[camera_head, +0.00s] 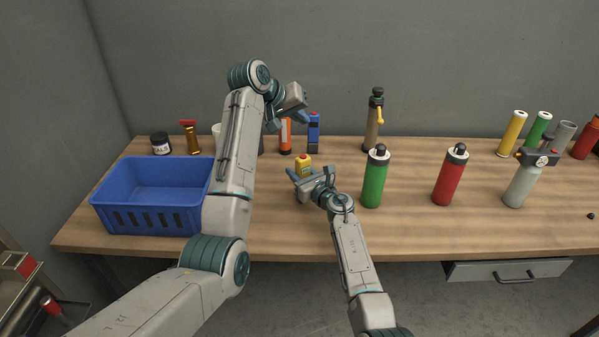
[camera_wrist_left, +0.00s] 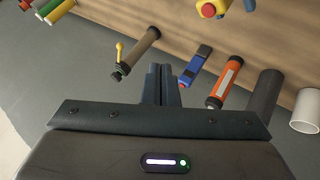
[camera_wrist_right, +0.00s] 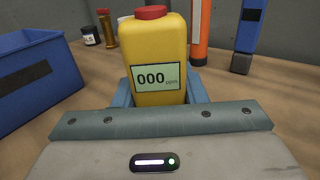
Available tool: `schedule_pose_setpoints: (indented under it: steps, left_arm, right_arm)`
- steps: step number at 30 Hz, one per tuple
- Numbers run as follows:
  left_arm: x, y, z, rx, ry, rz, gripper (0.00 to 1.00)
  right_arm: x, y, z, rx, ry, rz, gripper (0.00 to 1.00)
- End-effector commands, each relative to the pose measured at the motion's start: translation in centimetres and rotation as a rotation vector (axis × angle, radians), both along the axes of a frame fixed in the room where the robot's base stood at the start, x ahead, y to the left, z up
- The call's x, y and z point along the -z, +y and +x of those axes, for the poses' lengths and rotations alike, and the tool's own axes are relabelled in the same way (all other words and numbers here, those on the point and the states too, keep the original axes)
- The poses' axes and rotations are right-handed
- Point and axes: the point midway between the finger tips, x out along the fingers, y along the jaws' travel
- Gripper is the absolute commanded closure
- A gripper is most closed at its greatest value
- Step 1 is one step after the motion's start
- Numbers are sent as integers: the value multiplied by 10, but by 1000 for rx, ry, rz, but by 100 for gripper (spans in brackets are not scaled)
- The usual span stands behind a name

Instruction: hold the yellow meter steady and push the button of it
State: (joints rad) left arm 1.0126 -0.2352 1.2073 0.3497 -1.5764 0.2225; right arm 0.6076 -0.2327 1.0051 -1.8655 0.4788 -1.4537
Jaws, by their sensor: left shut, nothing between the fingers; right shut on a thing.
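The yellow meter (camera_head: 304,166) stands upright on the wooden table, with a red button (camera_wrist_right: 151,12) on its top. In the right wrist view the meter (camera_wrist_right: 156,50) faces me and its screen reads 000 ppm. My right gripper (camera_head: 311,178) is shut on the meter low down, a finger on each side. My left gripper (camera_head: 304,117) is shut and empty, raised above and behind the meter, apart from it. In the left wrist view its closed fingers (camera_wrist_left: 162,85) show, and the meter's red button (camera_wrist_left: 207,10) is at the top edge.
Behind the meter stand an orange cylinder (camera_head: 286,138) and a blue device (camera_head: 313,134). A blue crate (camera_head: 150,221) is at the left. A green cylinder (camera_head: 375,182) and a red cylinder (camera_head: 449,180) stand to the right, with clear table between them.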

Motion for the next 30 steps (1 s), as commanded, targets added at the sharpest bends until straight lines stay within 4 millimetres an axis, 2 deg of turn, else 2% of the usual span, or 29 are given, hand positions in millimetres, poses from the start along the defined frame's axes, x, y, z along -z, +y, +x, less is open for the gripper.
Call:
schedule_pose_setpoints:
  steps: [18,24,30]
  left_arm:
    - [75,0,0,0,1,1,100]
    - [84,0,0,0,-1,1,100]
    - [85,0,0,0,-1,1,100]
  right_arm:
    - [0,0,0,0,0,0,87]
    - [0,0,0,0,0,0,87]
    - [0,0,0,0,0,0,87]
